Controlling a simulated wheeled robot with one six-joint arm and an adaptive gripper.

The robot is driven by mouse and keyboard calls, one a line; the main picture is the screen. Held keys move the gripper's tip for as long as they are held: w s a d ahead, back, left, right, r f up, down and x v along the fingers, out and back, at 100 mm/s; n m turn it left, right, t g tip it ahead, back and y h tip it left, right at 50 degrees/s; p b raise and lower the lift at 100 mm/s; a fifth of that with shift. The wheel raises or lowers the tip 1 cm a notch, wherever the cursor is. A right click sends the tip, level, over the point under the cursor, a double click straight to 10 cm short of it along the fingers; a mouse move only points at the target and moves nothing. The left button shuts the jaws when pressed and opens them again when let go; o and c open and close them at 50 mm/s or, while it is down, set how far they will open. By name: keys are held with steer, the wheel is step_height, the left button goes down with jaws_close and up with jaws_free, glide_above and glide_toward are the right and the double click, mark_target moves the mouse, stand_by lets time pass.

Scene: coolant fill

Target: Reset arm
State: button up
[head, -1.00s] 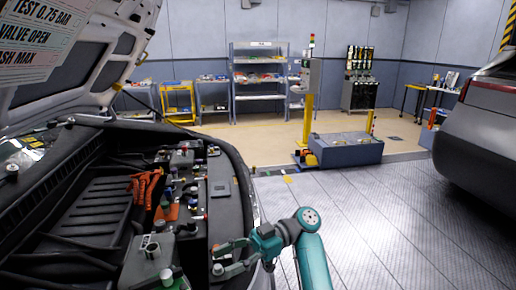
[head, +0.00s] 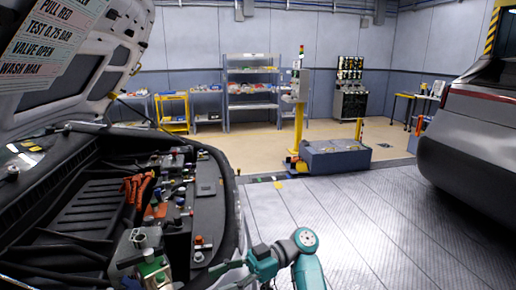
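My teal and grey arm rises at the bottom centre of the head view. My gripper (head: 228,272) is at its left end, low over the right front edge of the car's engine bay (head: 95,215). The fingers are small and partly lost against the dark bay edge, so I cannot tell how far apart they are. No held object can be made out.
The raised hood (head: 75,50) with a printed sign (head: 60,35) hangs at upper left. Orange cables (head: 138,188) run in the bay. A second car (head: 470,130) stands at right. A grey block with a yellow post (head: 335,155) stands on the open floor.

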steer(key=s+d+f+m+t, duration=0.1)
steer(key=s+f+m+t, duration=0.2)
steer(key=f+m+t, duration=0.65)
steer(key=s+f+m+t, duration=0.2)
steer(key=f+m, duration=0.2)
steer(key=f, duration=1)
steer(key=s+d+f+m+t+h, duration=0.6)
steer(key=s+d+f, duration=0.3)
steer(key=s+f, duration=0.3)
steer(key=s+d+r+m+t+h, duration=0.3)
steer(key=s+d+h, duration=0.4)
steer(key=s+d, duration=0.65)
steer(key=s+d+r+t+h, duration=0.2)
steer(key=s+r+t, duration=0.1)
steer(key=s+r, duration=0.9)
step_height(320, 180, up, 5)
steer(key=shift+s+d+f+m+h, duration=0.1)
steer(key=shift+s+d+m+h, duration=0.2)
steer(key=shift+s+m+h, duration=0.1)
